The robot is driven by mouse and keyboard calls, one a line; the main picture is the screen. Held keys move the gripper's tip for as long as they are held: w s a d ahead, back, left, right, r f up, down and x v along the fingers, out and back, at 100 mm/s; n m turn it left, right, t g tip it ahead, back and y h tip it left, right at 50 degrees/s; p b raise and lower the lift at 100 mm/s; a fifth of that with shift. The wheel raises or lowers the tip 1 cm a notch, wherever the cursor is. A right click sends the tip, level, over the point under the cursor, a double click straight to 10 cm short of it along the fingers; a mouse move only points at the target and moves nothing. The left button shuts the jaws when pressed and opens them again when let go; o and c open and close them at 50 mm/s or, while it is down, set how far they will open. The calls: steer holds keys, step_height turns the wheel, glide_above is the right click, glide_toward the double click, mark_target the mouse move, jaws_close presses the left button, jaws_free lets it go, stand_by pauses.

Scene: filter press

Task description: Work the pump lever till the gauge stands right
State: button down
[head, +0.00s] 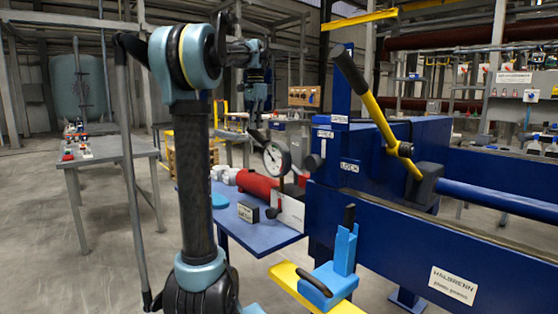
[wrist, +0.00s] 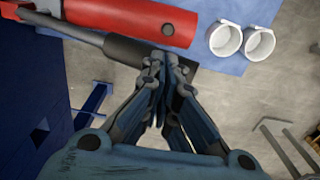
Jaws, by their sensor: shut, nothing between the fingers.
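The red pump body (head: 257,187) lies on a blue shelf beside the press; its red end (wrist: 150,18) shows at the top of the wrist view. A round white-faced gauge (head: 275,158) stands above it; its reading is too small to tell. The pump lever (wrist: 85,35) is a grey rod with a black grip (wrist: 122,49). My gripper (wrist: 164,62) is shut and empty, its fingertips at the black grip, overlapping it in the wrist view; I cannot tell whether they touch. In the head view my gripper (head: 257,115) is small and dark above the gauge.
The blue press (head: 335,215) fills the right side, with a yellow black-gripped lever (head: 380,115) and a light-blue bracket (head: 340,265). Two white mugs (wrist: 225,40) stand near the pump on the blue shelf (head: 240,222). A grey table (head: 105,155) is at left; open floor lies between.

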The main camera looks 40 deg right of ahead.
step_height(320, 180, down, 10)
steer(key=w, duration=0.1)
steer(key=r, duration=0.7)
steer(key=s+r, duration=0.1)
steer(key=r, duration=0.2)
steer(key=shift+r, duration=0.25)
step_height(320, 180, down, 10)
steer(key=w, duration=0.1)
steer(key=r, duration=0.6)
steer(key=s+r, duration=0.1)
steer(key=r, duration=0.3)
stand_by(0.3)
steer(key=shift+f, duration=0.1)
